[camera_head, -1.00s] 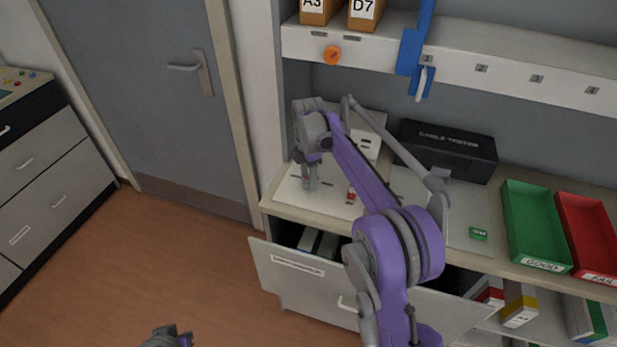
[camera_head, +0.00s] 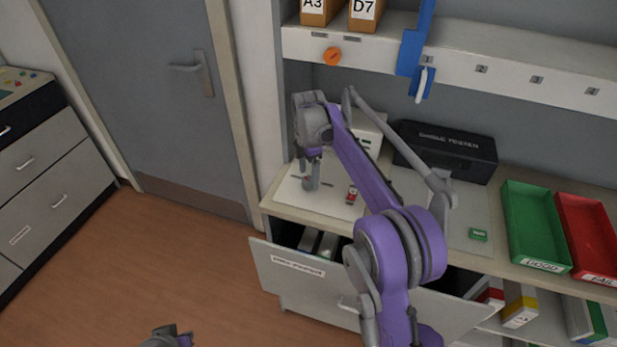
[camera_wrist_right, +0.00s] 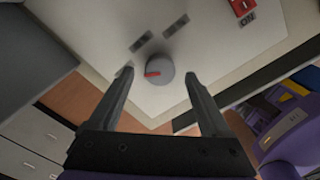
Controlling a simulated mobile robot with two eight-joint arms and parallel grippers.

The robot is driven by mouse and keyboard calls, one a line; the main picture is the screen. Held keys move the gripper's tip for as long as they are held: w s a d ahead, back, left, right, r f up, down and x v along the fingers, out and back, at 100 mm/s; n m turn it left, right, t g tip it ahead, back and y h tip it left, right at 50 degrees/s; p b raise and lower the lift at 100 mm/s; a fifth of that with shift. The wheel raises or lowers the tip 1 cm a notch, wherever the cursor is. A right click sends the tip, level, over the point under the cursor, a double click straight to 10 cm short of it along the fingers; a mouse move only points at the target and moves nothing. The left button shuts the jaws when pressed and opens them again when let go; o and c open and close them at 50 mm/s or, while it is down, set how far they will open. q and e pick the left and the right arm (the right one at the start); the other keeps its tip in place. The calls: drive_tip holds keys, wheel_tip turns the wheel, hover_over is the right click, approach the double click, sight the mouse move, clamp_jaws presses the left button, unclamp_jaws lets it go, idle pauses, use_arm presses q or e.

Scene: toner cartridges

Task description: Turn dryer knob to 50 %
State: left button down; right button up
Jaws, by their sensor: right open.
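The dryer knob (camera_wrist_right: 159,71) is a round grey knob with a red pointer mark, on a pale panel (camera_wrist_right: 95,28). In the right wrist view its red mark points left. My right gripper (camera_wrist_right: 158,75) is open, with one finger on each side of the knob and a visible gap to both. In the head view this gripper (camera_head: 312,183) points down over the pale panel at the left end of the bench, and the knob cannot be made out there. My left gripper (camera_head: 172,338) shows only partly at the bottom edge; its jaws cannot be judged.
A red switch (camera_head: 352,193) sits on the panel right of the gripper; it also shows in the wrist view (camera_wrist_right: 241,7) beside an ON label. A black box (camera_head: 445,150), green tray (camera_head: 535,225) and red tray (camera_head: 590,235) stand farther right. A drawer (camera_head: 290,275) below hangs open.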

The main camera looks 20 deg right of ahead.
sight(309, 181)
wheel_tip(309, 181, up, 9)
drive_tip(key=shift+p, duration=0.45)
drive_tip(key=shift+f, duration=0.15)
